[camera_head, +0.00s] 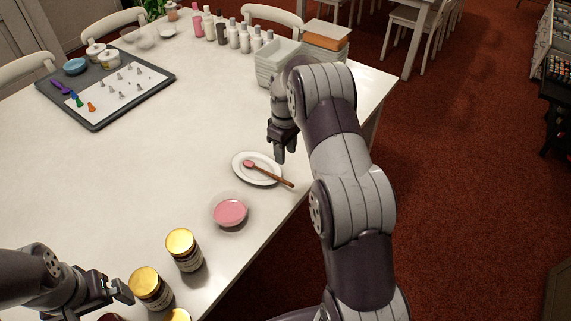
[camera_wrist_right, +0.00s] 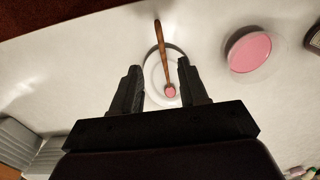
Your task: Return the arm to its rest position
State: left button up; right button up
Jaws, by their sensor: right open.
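My right gripper (camera_head: 281,152) is open and empty above the table, just beyond the white plate (camera_head: 240,175). A wooden spoon (camera_head: 272,175) with a pink-coated tip lies across the plate, its handle reaching past the rim. In the right wrist view the two fingers (camera_wrist_right: 157,88) stand apart, with the spoon (camera_wrist_right: 165,50) and plate showing between and beyond them. My left gripper (camera_head: 122,291) is at the lower left, near the gold-lidded jars. Its fingers show only partly, so I cannot tell whether it is open or shut.
A bowl of pink icing (camera_head: 230,212) sits nearer than the plate. Gold-lidded jars (camera_head: 184,250) stand at the front. A pale bin (camera_head: 277,65) stands behind my right arm, beside several bottles (camera_head: 233,35). A dark tray (camera_head: 150,75) lies far left. The table's middle is clear.

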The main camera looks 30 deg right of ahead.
jog(key=shift+r, duration=0.3)
jog(key=s+a+r+m, duration=0.1)
jog(key=s+a+r, duration=0.1)
jog(key=s+a, duration=0.2)
jog(key=s+a+r+m+t, duration=0.1)
jog(key=s+a, duration=0.4)
jog(key=s, duration=0.6)
jog(key=s+a+r+m, duration=0.3)
jog(key=s+a, duration=0.1)
jog(key=s, duration=0.4)
jog(key=shift+s+a+r, duration=0.2)
jog(key=shift+a, duration=0.2)
jog(key=shift+s, duration=0.1)
